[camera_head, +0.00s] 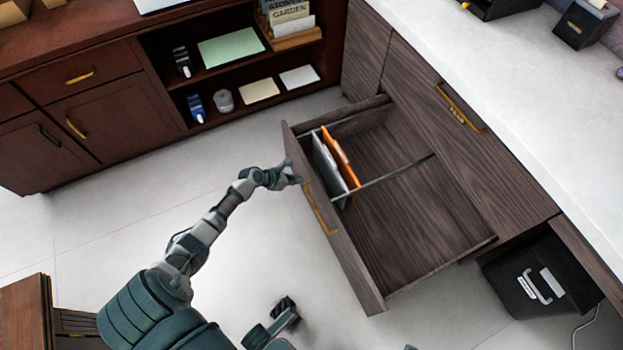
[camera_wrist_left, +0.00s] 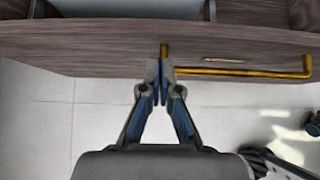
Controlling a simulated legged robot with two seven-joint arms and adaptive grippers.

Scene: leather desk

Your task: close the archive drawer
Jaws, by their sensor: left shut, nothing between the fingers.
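The archive drawer (camera_head: 335,242) is pulled out from the grey-brown wooden desk (camera_head: 480,150). Its front panel also shows in the left wrist view (camera_wrist_left: 100,50), with a brass bar handle (camera_wrist_left: 245,73). Inside the drawer, a grey folder (camera_head: 328,165) and an orange folder (camera_head: 341,160) stand near the far end. My left gripper (camera_head: 297,180) is at the outer face of the drawer front, near the handle's far end. In the wrist view its shut fingertips (camera_wrist_left: 163,82) overlap the left end of the handle; I cannot tell whether they touch.
A reddish-brown cabinet (camera_head: 100,110) with open shelves stands at the back left. A black bin-like box (camera_head: 540,275) is under the desk at the right. The light tiled floor (camera_head: 120,215) in front of the drawer is mostly clear.

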